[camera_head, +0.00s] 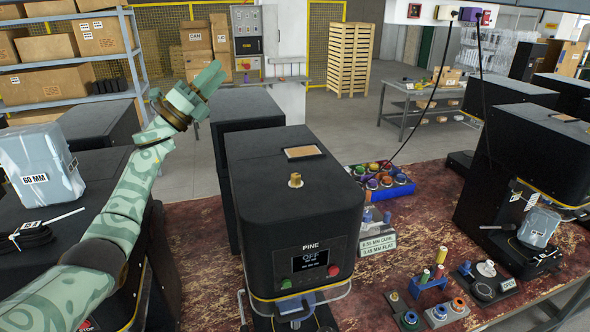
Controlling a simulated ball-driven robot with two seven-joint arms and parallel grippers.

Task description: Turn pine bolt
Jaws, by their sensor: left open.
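The black seamer (300,205) labelled PINE stands at the front centre, its small screen reading OFF. A small brass bolt (295,181) stands upright on its top, in front of a tan inset panel (303,153). My left gripper (212,80) is raised to the upper left of the bolt, well apart from it. It is open and empty, on a green patterned arm that comes in from the left. My right gripper does not show.
A blue tray of coloured spools (383,180) sits right of the machine on the worn red bench (425,215). Several spools, stands and a sign (377,245) lie nearer. Other black seamers (525,150) stand right and left.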

